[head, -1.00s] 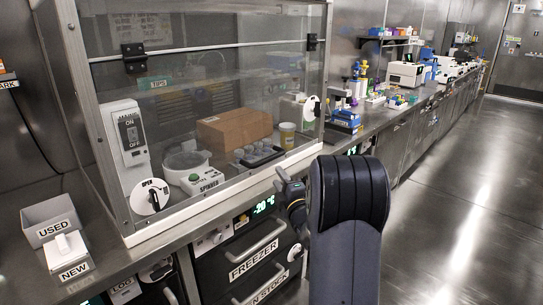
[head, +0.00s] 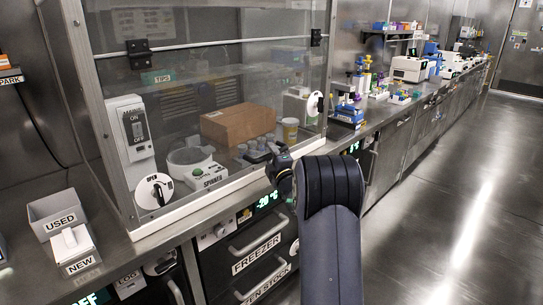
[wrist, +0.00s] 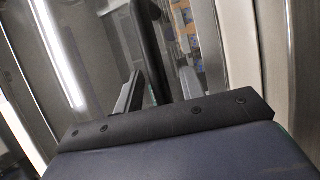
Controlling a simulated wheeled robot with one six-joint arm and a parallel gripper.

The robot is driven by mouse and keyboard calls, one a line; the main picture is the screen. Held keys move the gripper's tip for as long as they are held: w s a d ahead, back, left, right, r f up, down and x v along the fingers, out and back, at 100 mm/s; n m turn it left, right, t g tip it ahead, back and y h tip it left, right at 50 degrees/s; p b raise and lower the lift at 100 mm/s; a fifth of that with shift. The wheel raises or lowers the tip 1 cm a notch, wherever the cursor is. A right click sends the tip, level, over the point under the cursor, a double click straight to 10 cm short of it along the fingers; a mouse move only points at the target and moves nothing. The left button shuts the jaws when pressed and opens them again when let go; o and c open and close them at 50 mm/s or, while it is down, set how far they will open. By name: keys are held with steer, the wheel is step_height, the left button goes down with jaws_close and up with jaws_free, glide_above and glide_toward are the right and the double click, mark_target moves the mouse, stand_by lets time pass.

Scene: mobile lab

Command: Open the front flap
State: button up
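The front flap (head: 228,95) is the clear lower pane of the hood, hung from two black hinges (head: 138,54) along its top edge. It looks shut. A round white latch marked OPEN (head: 154,191) sits at its lower left. A second white latch (head: 314,103) sits at its right side. My gripper (head: 279,166) is near the flap's lower right edge, partly hidden by my arm. In the wrist view my gripper (wrist: 160,88) shows two fingers apart, with a dark bar of unclear identity (wrist: 151,45) behind them. I cannot tell whether it touches the flap.
Inside the hood stand a spinner (head: 193,165), a cardboard box (head: 238,124) and cups. USED (head: 57,214) and NEW (head: 73,248) boxes sit on the bench at left. Freezer drawers (head: 257,252) with bar handles lie below. The floor (head: 450,210) at right is clear.

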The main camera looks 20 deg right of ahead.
steer(key=shift+c, duration=0.6)
jaws_close()
